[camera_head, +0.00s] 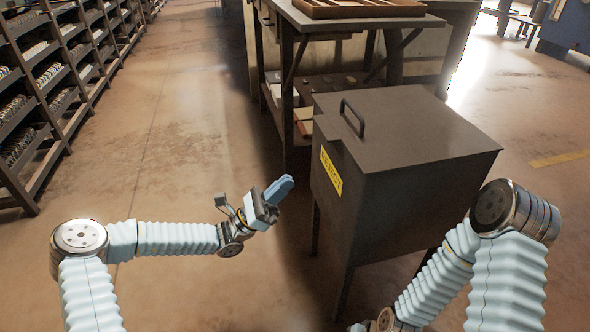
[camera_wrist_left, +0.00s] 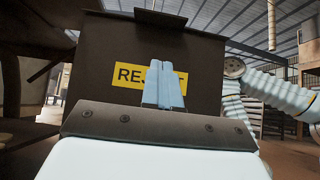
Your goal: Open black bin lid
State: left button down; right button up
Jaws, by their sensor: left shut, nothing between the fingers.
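The black bin (camera_head: 395,195) stands on legs at the centre right of the head view, with a yellow label (camera_head: 331,171) on its side. Its lid (camera_head: 420,122) is closed and has a dark handle (camera_head: 352,117) near the left edge. My left gripper (camera_head: 283,187) is shut and empty, to the left of the bin and below lid height. In the left wrist view its fingers (camera_wrist_left: 164,85) stand in front of the bin wall (camera_wrist_left: 205,70) and cover part of the label (camera_wrist_left: 128,76). My right gripper is out of view; its arm shows at the lower right.
A workbench (camera_head: 340,22) with a wooden tray (camera_head: 360,8) stands behind the bin, with boxes on its lower shelf. Shelving racks (camera_head: 45,85) full of parts line the left side. The floor (camera_head: 180,130) between the racks and the bin is clear.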

aim_at(327, 131)
pick_arm(q)
jog(key=x, duration=0.4)
jog(key=a+r+b+x, duration=0.1)
jog(key=x, duration=0.3)
jog(key=s+r+x, duration=0.1)
jog(key=x, duration=0.3)
jog(key=shift+a, duration=0.4)
